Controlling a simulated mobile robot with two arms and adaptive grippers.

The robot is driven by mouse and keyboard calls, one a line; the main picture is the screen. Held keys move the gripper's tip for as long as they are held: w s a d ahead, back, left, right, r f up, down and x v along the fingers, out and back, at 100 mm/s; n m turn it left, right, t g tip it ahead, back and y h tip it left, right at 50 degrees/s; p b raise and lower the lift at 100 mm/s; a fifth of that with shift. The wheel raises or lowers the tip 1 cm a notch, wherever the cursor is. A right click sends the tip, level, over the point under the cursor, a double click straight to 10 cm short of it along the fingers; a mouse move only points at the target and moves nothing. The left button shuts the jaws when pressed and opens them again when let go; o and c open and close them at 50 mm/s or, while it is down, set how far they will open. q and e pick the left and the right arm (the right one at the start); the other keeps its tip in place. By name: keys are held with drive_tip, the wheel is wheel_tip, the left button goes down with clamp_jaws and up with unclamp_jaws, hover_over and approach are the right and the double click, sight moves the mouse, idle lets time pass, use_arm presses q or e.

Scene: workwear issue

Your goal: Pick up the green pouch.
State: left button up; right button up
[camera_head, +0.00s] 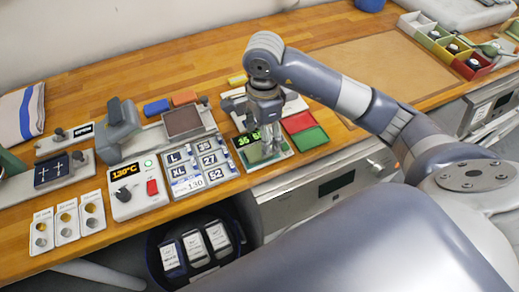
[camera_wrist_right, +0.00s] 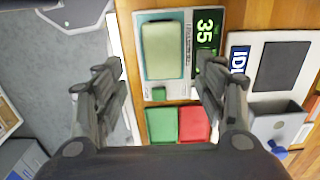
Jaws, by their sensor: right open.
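The green pouch (camera_wrist_right: 163,50) looks pale green and rectangular, and lies flat on a light panel beside a green-lit display (camera_wrist_right: 208,28) reading 35. In the wrist view my right gripper (camera_wrist_right: 160,68) is open, with one finger on each side of the pouch. The fingers appear apart from it, and nothing is between them but the view down onto the panel. My left gripper is not in view.
A red pad (camera_head: 297,122) and a green pad (camera_head: 310,138) lie right of the gripper. A label board (camera_head: 200,165) and a grey press (camera_head: 120,125) stand to the left. A blue bin (camera_head: 160,250) with cards sits below the bench's front edge.

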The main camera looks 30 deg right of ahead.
sight(260, 147)
drive_tip(key=shift+w+f, duration=0.1)
drive_tip(key=shift+f, duration=0.2)
drive_tip(key=shift+a+f+p, duration=0.2)
drive_tip(key=shift+f+p, duration=0.35)
drive_tip(key=shift+f, duration=0.1)
drive_tip(key=shift+a+f+p, duration=0.15)
drive_tip(key=shift+f+p, duration=0.4)
drive_tip(key=shift+f, duration=0.05)
wheel_tip(260, 147, down, 2)
drive_tip(key=shift+f, duration=0.1)
drive_tip(key=shift+w+f, duration=0.15)
drive_tip(key=shift+f, duration=0.05)
drive_tip(key=shift+c, duration=1.3)
drive_tip(key=c, duration=0.9)
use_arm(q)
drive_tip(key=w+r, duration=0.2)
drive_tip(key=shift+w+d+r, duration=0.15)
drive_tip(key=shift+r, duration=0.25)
use_arm(e)
drive_tip(key=shift+c, duration=0.3)
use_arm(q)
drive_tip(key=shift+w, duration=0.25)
